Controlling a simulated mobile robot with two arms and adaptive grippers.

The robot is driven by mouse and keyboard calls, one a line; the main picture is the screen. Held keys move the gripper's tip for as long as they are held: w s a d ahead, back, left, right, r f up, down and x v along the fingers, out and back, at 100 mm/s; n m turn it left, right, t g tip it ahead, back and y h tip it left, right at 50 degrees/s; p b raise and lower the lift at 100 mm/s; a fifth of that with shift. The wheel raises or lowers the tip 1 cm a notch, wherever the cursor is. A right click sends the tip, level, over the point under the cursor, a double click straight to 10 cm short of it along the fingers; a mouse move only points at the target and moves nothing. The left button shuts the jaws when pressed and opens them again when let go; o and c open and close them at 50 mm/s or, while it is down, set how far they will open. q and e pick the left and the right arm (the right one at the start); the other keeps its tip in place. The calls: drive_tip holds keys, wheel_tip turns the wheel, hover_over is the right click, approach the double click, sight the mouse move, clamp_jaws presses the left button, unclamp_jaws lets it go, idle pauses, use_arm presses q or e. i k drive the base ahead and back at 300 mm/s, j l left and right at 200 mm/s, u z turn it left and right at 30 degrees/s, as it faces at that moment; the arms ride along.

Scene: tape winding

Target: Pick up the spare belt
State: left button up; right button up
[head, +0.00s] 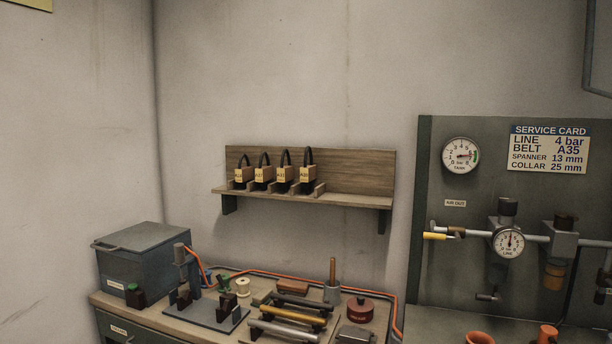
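Several black belts stand in a row in slots on a wooden wall shelf (360,200). Each is a dark loop with a yellow tag at its front: the leftmost belt (243,160), the second belt (263,158), the third belt (285,157) and the rightmost belt (308,155). The tags carry short codes starting with A, but the digits are too small to read surely. The service card (549,149) on the right panel reads "BELT A35". Neither of my grippers is in view.
Below the shelf, a wooden bench (160,315) holds a grey box (150,258), a grey fixture plate (215,316), several rods, a dark red round tin (360,309) and an orange hose. A green panel (440,220) with gauges and pipes stands at the right. The space before the shelf is clear.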

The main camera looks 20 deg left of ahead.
sight(309, 172)
drive_tip(key=i+u, duration=0.25)
drive_tip(key=i, duration=0.75)
